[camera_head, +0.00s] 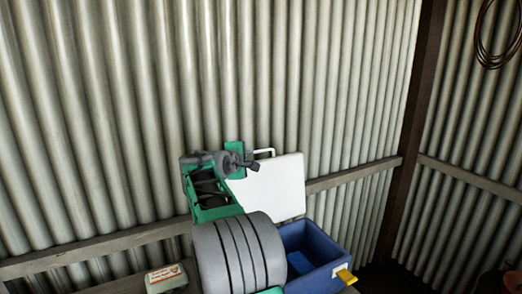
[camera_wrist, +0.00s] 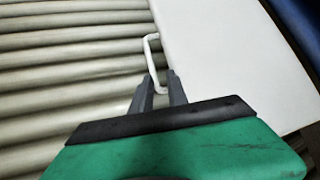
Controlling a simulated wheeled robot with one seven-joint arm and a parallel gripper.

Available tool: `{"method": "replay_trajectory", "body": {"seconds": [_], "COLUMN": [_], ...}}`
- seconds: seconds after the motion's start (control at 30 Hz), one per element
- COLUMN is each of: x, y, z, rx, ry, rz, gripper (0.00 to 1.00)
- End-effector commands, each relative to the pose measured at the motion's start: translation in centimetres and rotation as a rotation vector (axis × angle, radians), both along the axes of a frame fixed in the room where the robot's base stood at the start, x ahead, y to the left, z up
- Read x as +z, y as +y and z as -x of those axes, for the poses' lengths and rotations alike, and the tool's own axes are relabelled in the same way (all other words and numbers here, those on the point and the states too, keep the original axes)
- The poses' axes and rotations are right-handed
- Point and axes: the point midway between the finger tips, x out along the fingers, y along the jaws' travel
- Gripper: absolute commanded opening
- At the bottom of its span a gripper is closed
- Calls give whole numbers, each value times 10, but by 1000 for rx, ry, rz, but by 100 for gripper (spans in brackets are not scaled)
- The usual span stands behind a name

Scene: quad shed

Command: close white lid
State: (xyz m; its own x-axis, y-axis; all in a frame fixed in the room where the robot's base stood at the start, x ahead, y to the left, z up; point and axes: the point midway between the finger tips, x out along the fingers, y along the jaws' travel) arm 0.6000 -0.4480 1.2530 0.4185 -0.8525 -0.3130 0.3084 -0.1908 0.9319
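A blue cooler box (camera_head: 333,274) stands at the lower middle right in the head view, its inside showing. Its white lid (camera_head: 282,188) stands raised at the back, near the corrugated wall. The lid also fills the right of the wrist view (camera_wrist: 225,60). A thin white handle (camera_head: 265,151) sticks out from the lid's edge. In the wrist view, the lower end of the handle (camera_wrist: 152,55) reaches between the fingertips of my gripper (camera_wrist: 161,82). The fingers stand apart, with a gap around the thin bar.
A corrugated metal wall (camera_head: 130,110) with a horizontal rail (camera_head: 110,242) stands close behind the lid. A yellow latch (camera_head: 346,276) sits on the cooler's front right. A small pale box (camera_head: 166,278) lies at the lower left. A coiled cable (camera_head: 493,55) hangs at the upper right.

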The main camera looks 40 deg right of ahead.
Motion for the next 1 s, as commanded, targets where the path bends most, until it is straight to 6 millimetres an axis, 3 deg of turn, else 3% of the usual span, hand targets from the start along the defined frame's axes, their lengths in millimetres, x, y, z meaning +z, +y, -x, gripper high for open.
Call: {"method": "replay_trajectory", "body": {"seconds": [0.03, 0.17, 0.5, 0.83, 1.0], "x": [5, 8, -7, -12, -12], "y": [-15, -33, -85, -91, -91], "z": [1, 0, -23, -26, -27], "rx": [-15, -26, -23, -20, -21], "ry": [27, 57, 54, 51, 51], "rz": [43, 84, 80, 79, 78], "gripper": [20, 20, 20, 20, 7]}}
